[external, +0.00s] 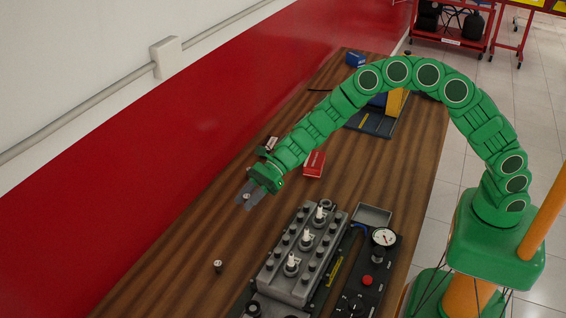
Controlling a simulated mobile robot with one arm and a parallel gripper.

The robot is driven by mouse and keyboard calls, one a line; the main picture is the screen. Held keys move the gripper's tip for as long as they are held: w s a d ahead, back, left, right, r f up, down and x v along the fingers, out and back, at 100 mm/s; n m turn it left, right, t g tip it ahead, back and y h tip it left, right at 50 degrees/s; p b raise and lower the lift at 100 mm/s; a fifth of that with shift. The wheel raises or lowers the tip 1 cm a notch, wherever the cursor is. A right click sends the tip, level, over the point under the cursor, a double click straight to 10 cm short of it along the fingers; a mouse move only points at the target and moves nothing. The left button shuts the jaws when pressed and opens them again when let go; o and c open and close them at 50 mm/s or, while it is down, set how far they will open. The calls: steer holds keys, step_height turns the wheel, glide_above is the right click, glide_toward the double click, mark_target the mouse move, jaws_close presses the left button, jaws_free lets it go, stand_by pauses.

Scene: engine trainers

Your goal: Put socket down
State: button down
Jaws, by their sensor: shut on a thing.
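My gripper (250,194) is at the end of my green arm, low over the left part of the wooden table (170,250). Its grey jaws are shut on a small silvery piece, which looks like the socket (246,197). I cannot tell whether the socket touches the table. A second small silvery cylinder (217,266) stands on the bare wood nearer the camera, apart from my gripper.
A grey engine block (300,255) with white plugs stands at the front right, beside a panel with a gauge (384,237). A small grey tray (372,214) lies behind it. A red box (314,163) is near my arm. The red wall (180,150) borders the table's left side.

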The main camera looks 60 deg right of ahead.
steer(key=r+g, duration=0.1)
glide_above(235, 251)
steer(key=n, duration=0.1)
step_height(235, 251, down, 10)
steer(key=shift+r, duration=0.1)
stand_by(0.4)
steer(key=c, duration=0.9)
jaws_free()
steer(key=shift+r, duration=0.1)
